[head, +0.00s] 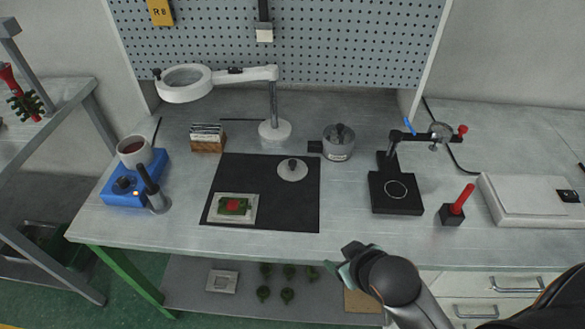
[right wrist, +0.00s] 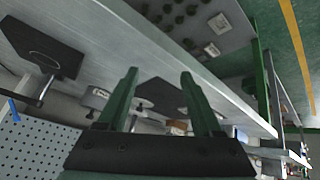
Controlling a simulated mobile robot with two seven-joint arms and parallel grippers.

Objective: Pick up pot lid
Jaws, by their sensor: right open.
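A light grey round lid (head: 292,169) with a dark knob lies flat on the black mat (head: 270,215), near its back right. A small grey metal pot (head: 338,146) stands upright just behind and right of the mat, with a dark knob on top. I cannot tell which of the two is the task's pot lid. My right gripper (head: 348,262) is in front of the bench's front edge, well apart from both. In the right wrist view its two green fingers (right wrist: 158,90) are spread with nothing between them. My left gripper is not in view.
A white tray with a green and red piece (head: 235,206) lies on the mat. A magnifier lamp (head: 274,128) stands behind. A blue heater (head: 132,184) is left; a black stand (head: 397,194) and red-handled tool (head: 460,200) are right. The bench's front strip is mostly clear.

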